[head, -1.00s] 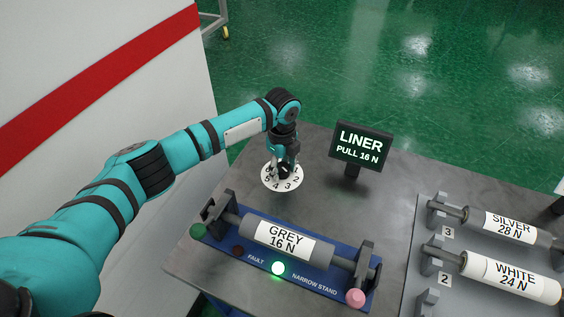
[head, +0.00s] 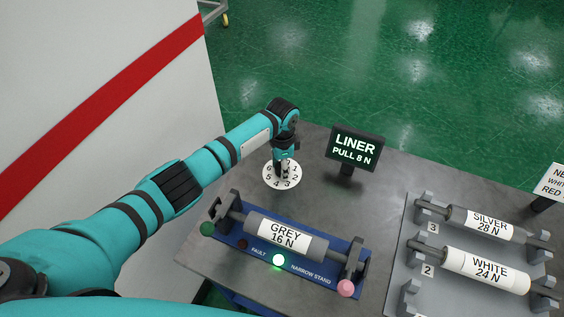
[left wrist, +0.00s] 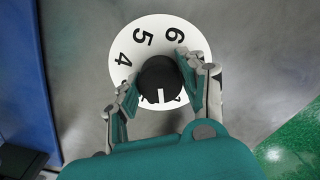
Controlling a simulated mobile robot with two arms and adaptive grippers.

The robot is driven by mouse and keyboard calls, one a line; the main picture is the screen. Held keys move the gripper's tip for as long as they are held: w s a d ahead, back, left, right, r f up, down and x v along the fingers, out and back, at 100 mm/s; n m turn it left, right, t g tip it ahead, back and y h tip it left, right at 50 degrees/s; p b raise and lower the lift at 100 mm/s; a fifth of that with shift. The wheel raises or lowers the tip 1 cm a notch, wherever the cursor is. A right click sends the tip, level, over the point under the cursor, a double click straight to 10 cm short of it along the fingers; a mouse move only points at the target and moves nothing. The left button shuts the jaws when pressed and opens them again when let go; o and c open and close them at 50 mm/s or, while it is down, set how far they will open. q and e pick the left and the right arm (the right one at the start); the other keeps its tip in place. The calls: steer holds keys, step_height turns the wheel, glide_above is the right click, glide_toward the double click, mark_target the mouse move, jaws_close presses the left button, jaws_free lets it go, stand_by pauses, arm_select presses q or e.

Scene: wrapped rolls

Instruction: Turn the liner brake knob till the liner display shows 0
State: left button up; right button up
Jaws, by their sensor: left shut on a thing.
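The liner display (head: 355,147) stands at the back of the table and reads "LINER PULL 8 N". The liner brake knob (left wrist: 157,74) is black and round with a white mark, at the centre of a white numbered dial (head: 267,173); the dial also fills the middle of the left wrist view (left wrist: 126,45). My left gripper (head: 284,172) points down over the dial, shut on the knob, with one finger on each side. In the left wrist view the white mark points toward the bottom of the picture, and my gripper hides the nearby dial numbers. My right gripper is out of view.
A blue narrow stand (head: 325,272) holds the grey roll (head: 257,224), labelled 16 N, in front of the dial, with a green light lit. At right, a grey rack (head: 403,264) holds silver (head: 460,218) and white (head: 455,259) rolls. Bare table surrounds the display.

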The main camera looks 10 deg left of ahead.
arm_select(q)
steer(key=n+p, duration=0.3)
steer(key=n, duration=0.3)
steer(key=shift+r, duration=0.2)
steer(key=n+p, duration=0.1)
steer(key=n, duration=0.2)
steer(key=shift+n, duration=0.4)
steer(key=shift+w+n+p, duration=0.1)
steer(key=shift+n+p, duration=0.5)
steer(key=shift+n, duration=0.9)
steer(key=shift+f, duration=0.1)
steer(key=o, duration=1.2)
step_height(320, 180, up, 12)
